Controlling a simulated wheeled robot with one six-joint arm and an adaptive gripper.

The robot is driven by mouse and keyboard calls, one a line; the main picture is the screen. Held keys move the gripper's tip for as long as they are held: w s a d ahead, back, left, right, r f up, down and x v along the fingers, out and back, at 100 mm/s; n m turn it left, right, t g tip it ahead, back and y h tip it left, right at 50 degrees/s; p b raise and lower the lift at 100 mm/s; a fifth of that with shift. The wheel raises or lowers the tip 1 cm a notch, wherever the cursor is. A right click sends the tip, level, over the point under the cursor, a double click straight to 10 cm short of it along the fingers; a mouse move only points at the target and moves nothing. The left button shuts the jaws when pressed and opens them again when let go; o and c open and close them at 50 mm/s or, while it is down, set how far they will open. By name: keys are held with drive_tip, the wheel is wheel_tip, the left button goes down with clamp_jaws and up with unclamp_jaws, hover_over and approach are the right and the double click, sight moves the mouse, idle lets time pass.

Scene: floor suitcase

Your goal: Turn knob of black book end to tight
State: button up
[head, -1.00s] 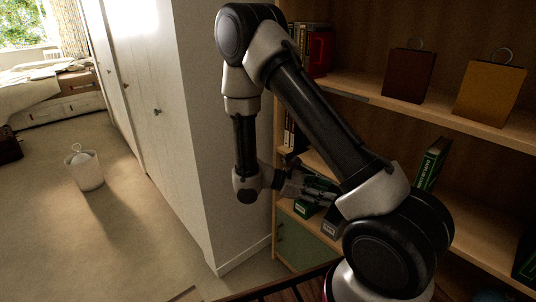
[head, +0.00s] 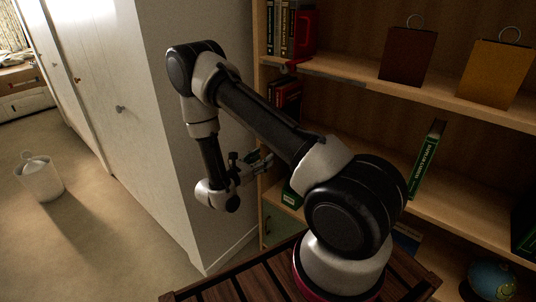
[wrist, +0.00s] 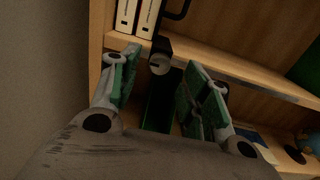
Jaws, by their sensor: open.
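The black book end (wrist: 163,47) shows at the top middle of the wrist view, at the front edge of a wooden shelf beside white-spined books. Its round grey knob (wrist: 160,63) faces my camera. My gripper (wrist: 164,72) is open, with its green-padded fingers left and right of the knob in the picture. The fingers look nearer to the camera than the knob, and no contact shows. In the head view my gripper (head: 260,164) is near the left side of the bookcase. The black book end cannot be made out there.
A red book end (head: 304,33) stands on the upper shelf (head: 345,78) with books. Two bag-shaped objects, brown (head: 408,56) and orange (head: 491,72), stand to its right. A white wardrobe (head: 110,80) is at left. A slatted wooden surface (head: 240,285) is in front.

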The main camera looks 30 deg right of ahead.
drive_tip(key=shift+x, duration=2.25)
drive_tip(key=c, duration=1)
